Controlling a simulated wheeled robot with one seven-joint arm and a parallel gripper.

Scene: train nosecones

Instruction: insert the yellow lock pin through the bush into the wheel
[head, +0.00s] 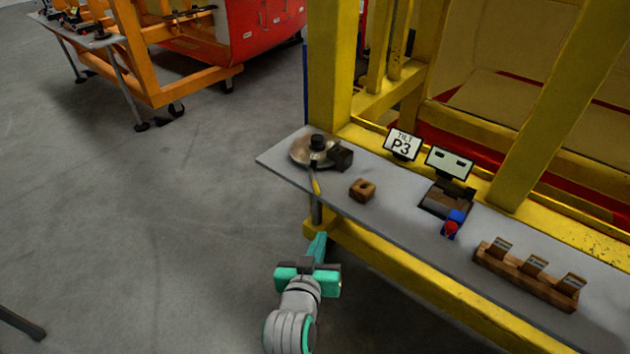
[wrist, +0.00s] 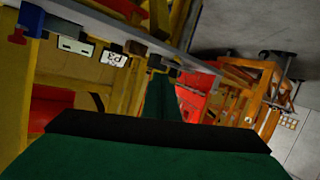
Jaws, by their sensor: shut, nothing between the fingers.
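The round metal wheel (head: 300,152) lies at the far left end of the grey shelf, with a black hub (head: 317,142) on top. A dark block (head: 342,157) sits against its right side; I cannot tell whether this is the bush. A thin yellow piece (head: 316,186), perhaps the lock pin, shows at the shelf's front edge below the wheel. It is too small to tell how it is seated. My gripper (head: 319,243) is shut and empty, in front of and below the shelf edge. Its green fingers also show in the wrist view (wrist: 159,98).
On the grey shelf (head: 400,205) stand a holed wooden block (head: 362,190), a P3 sign (head: 402,144), a blue-and-red item (head: 453,224) and a wooden rack (head: 525,277). Yellow frame posts (head: 333,60) rise behind.

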